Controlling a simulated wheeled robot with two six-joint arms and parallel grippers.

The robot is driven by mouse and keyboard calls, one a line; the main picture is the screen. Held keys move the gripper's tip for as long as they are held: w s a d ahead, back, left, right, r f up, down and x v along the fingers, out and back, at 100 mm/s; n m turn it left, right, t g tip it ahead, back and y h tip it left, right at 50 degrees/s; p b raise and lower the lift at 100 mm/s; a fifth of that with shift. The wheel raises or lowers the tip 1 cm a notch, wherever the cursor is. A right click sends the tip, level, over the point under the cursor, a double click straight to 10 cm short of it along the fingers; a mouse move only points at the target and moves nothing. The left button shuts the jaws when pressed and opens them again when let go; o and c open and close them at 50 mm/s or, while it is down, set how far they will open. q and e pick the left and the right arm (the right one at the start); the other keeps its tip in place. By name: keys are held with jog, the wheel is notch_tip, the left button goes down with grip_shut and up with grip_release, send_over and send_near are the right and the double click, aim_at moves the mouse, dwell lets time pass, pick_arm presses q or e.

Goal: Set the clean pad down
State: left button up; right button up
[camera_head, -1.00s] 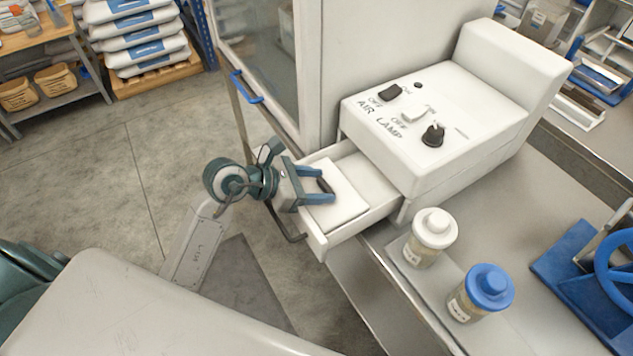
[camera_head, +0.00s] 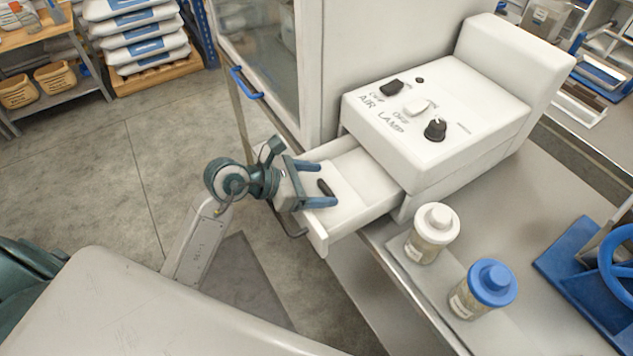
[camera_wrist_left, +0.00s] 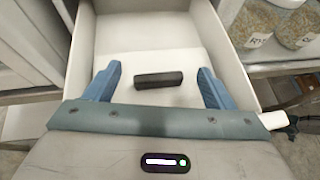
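The clean pad (camera_head: 343,186) is a white slab with a dark bar handle (camera_head: 324,187). It lies flat in the pulled-out white drawer (camera_head: 372,206) and also shows in the left wrist view (camera_wrist_left: 190,66). My left gripper (camera_head: 326,184) is open over the pad. Its two blue fingers stand on either side of the handle, with a clear gap to it on both sides in the left wrist view (camera_wrist_left: 158,84). The pad's near edge is hidden by the gripper. My right gripper is not in view.
The drawer comes out below a white control box (camera_head: 440,110) with switches and a knob. A white-lidded jar (camera_head: 433,235) and a blue-lidded jar (camera_head: 484,290) stand on the bench at right. A glass-doored cabinet with a blue handle (camera_head: 246,84) stands behind.

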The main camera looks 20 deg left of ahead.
pick_arm(q)
jog(key=shift+s+f, duration=0.15)
jog(key=shift+f, duration=0.25)
jog(key=shift+r, duration=0.1)
jog(key=shift+r+p, duration=0.25)
jog(key=shift+p, duration=0.15)
jog(key=shift+r+p, duration=0.45)
jog(key=shift+r, duration=0.05)
jog(key=b+v, duration=0.2)
jog(key=v, duration=0.2)
jog(key=shift+s+a, duration=0.1)
jog(key=shift+a, duration=0.2)
jog(key=v, duration=0.6)
jog(key=shift+a+r+b, duration=0.15)
jog(key=shift+r+b, duration=0.1)
jog(key=shift+b, duration=0.15)
jog(key=shift+s+a+r, duration=0.15)
jog(key=shift+s+r, duration=0.1)
